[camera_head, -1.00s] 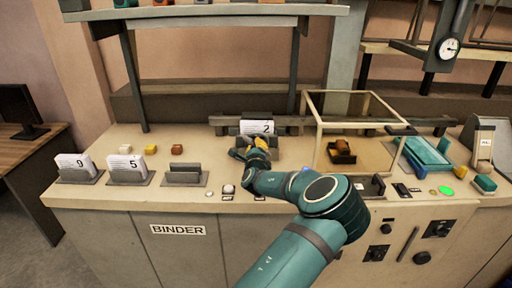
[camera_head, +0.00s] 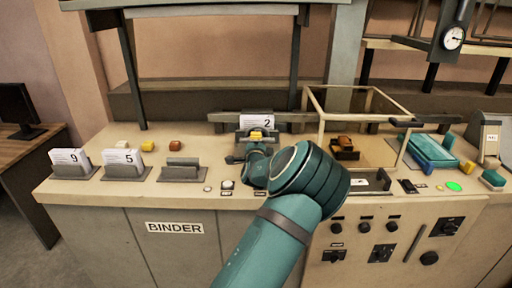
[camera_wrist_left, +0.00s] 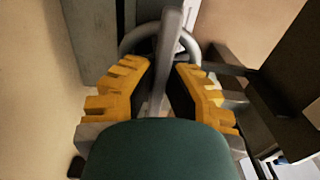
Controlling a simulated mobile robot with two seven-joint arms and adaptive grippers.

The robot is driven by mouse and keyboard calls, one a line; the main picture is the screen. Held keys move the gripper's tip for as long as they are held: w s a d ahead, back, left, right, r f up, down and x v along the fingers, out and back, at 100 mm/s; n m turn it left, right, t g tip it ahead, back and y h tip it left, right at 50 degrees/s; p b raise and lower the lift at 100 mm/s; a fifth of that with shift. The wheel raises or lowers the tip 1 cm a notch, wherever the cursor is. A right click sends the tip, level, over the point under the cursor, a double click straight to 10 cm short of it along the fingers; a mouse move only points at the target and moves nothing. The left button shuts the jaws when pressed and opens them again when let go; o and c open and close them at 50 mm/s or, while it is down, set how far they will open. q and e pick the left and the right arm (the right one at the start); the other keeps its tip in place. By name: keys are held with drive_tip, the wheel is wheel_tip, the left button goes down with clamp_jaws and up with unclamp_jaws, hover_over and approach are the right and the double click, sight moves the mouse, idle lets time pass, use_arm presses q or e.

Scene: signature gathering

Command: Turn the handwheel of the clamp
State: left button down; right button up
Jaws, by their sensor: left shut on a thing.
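The clamp stands at the back middle of the binder table, holding a white card marked 2 (camera_head: 257,121). My left gripper (camera_head: 256,136) is at the front of the clamp, its yellow finger pads showing just below the card. In the left wrist view, the grey handwheel (camera_wrist_left: 130,42) shows as a curved rim and a bar. My left gripper (camera_wrist_left: 162,90) is shut on the handwheel, with the bar between its two yellow pads. The green gripper body hides the lower part of the wheel. My right gripper is not in view.
Card holders marked 9 (camera_head: 70,160) and 5 (camera_head: 122,161) and an empty holder (camera_head: 182,170) stand at left. A glass-sided case (camera_head: 358,130) stands right of the clamp. A teal tray (camera_head: 432,151) and control panel (camera_head: 383,240) are further right.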

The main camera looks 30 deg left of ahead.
use_arm(q)
drive_tip(key=n+b, duration=0.2)
drive_tip(key=n, duration=0.1)
drive_tip(key=shift+f+n, duration=0.1)
drive_tip(key=shift+n, duration=0.3)
drive_tip(key=n+b, duration=0.2)
drive_tip(key=n, duration=0.1)
drive_tip(key=shift+b, duration=0.3)
drive_tip(key=shift+n, duration=0.5)
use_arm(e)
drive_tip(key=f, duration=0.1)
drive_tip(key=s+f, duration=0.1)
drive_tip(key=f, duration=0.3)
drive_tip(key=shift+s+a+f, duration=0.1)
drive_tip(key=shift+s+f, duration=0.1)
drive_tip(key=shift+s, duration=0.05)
use_arm(q)
drive_tip(key=shift+n+b, duration=0.3)
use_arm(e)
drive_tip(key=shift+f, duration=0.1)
use_arm(q)
drive_tip(key=c, duration=1)
unclamp_jaws()
